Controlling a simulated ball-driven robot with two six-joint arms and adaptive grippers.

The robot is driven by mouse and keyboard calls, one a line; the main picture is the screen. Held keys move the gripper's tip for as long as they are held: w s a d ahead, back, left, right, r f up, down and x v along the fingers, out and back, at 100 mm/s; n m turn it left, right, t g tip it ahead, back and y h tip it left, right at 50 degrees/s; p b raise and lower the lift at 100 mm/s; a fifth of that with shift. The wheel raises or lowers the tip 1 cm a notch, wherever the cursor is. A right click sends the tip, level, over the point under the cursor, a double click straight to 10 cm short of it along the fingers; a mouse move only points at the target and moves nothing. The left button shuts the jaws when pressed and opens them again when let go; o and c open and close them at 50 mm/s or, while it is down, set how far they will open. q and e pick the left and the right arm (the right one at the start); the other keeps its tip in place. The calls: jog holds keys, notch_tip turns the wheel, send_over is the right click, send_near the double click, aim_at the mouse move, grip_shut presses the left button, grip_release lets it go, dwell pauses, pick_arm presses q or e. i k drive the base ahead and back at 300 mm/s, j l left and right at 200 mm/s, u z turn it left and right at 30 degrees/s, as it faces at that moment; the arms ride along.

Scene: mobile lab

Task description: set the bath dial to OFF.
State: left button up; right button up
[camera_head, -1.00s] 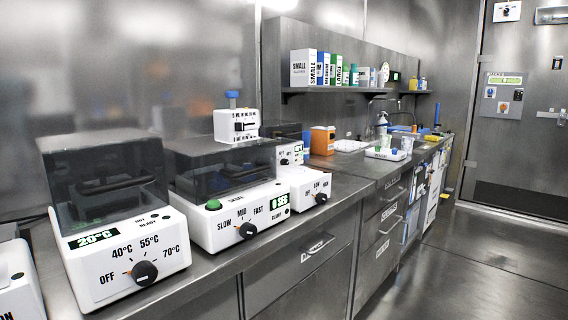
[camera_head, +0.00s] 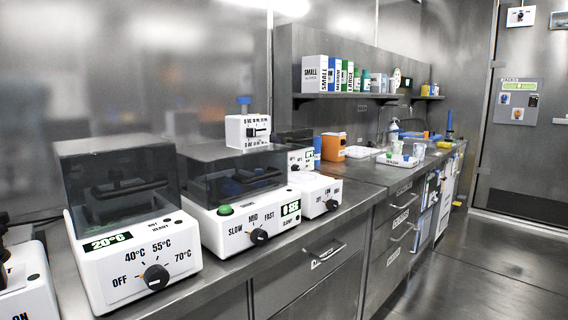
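The bath (camera_head: 135,255) is the white box with a dark clear lid on the near left of the counter. Its black dial (camera_head: 156,278) is on the sloped front, with OFF, 40°C, 55°C and 70°C marked around it. A small orange mark shows on the dial's left side, toward the OFF and 40°C labels; which of them it points at is too small to tell. The bath's display (camera_head: 107,242) reads 20°C. The lid is down. Neither of my grippers is in view, and nothing visible touches the dial.
A similar device (camera_head: 235,222) with a SLOW, MID, FAST dial and a green button stands right of the bath. Another white device (camera_head: 30,285) is cut off at the left edge. The steel counter's front edge (camera_head: 225,280) runs below; the floor at right is clear.

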aim_at(295, 167)
jog(key=i+l+u, duration=0.2)
jog(key=i+l, duration=0.55)
jog(key=l, duration=0.1)
